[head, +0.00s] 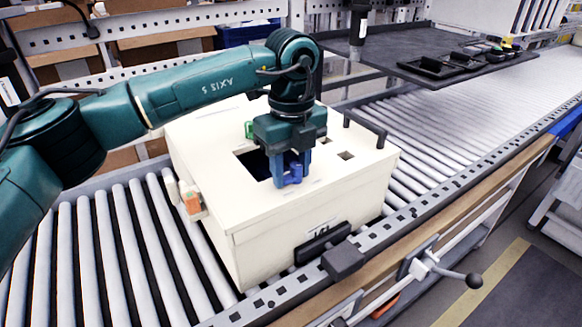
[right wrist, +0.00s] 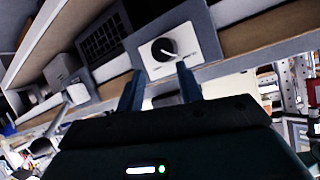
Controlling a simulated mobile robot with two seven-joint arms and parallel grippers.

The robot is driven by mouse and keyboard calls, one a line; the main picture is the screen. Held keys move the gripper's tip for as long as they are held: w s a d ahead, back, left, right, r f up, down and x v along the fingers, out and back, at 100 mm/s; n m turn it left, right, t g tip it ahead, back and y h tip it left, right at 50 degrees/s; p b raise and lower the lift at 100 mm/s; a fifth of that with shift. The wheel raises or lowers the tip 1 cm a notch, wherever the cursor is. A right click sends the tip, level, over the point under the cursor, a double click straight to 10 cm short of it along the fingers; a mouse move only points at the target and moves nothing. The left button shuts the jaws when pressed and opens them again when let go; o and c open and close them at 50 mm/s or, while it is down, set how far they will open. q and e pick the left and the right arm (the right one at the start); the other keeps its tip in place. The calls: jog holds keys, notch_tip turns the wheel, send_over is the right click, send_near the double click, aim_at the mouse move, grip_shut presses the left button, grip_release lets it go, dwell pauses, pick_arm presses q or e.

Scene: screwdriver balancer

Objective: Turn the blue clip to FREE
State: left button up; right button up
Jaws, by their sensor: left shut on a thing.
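The blue clip (head: 293,180) is on top of a cream-white box (head: 285,215), beside a dark square opening, in the head view. My left gripper (head: 289,163) points straight down over it and is shut on it. The fingers hide much of the clip, and I cannot read any FREE marking. My right gripper (right wrist: 159,86) shows only in the right wrist view. Its two blue fingers are apart with nothing between them.
The box stands on a roller conveyor (head: 115,255). A green clip (head: 249,129) and an orange part (head: 193,203) are on the box. A dark shelf with trays (head: 430,68) is at the back right. A panel with a black knob (right wrist: 164,49) lies beyond my right fingers.

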aim_at(291, 176)
dwell(0.3)
pick_arm(q)
jog(key=o, duration=1)
notch_tip(291, 176, up, 13)
jog(key=shift+r, duration=0.1)
